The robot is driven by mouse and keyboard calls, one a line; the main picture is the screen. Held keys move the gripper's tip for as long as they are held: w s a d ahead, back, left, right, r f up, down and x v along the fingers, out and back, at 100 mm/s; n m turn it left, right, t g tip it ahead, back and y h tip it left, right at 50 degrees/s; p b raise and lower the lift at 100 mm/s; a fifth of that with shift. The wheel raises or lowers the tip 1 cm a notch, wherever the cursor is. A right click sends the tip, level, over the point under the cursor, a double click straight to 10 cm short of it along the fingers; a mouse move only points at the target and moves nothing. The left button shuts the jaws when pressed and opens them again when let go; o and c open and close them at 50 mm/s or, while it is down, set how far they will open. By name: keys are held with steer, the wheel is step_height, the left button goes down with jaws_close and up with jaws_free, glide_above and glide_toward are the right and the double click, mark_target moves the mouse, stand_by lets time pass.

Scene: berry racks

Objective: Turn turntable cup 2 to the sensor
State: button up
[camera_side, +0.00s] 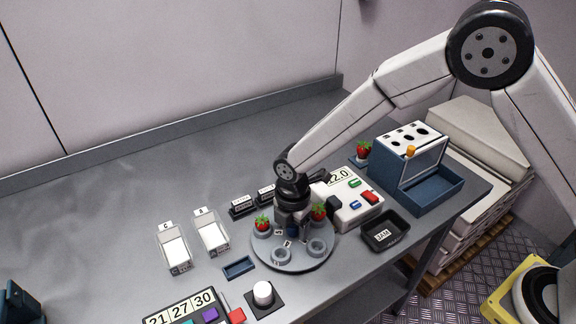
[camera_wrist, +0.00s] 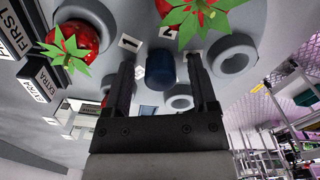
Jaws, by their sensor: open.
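The round grey turntable (camera_side: 296,264) sits on the bench with cups around its rim. Strawberries sit in the left cup and the right cup (camera_side: 319,212); two front cups, (camera_side: 281,256) and (camera_side: 317,247), are empty. Number tags 1 (camera_wrist: 130,42) and 2 (camera_wrist: 167,32) show in the wrist view. A dark blue hub knob (camera_wrist: 160,72) stands at the centre. My gripper (camera_side: 290,220) points down over the turntable. Its open fingers (camera_wrist: 160,62) show on either side of the knob, without visible contact.
Trays C (camera_side: 173,248) and B (camera_side: 210,233) lie left. A black tray (camera_side: 386,232) and a blue rack (camera_side: 415,165) stand right. A round white button (camera_side: 263,293) and a number panel (camera_side: 185,307) are in front. Small dark labelled boxes (camera_side: 243,206) stand behind the turntable.

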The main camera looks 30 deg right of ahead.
mark_target(292, 225)
steer(key=shift+r, duration=0.1)
steer(key=shift+r, duration=3.8)
steer(key=shift+r, duration=0.1)
step_height(292, 225, up, 11)
steer(key=shift+d, duration=0.1)
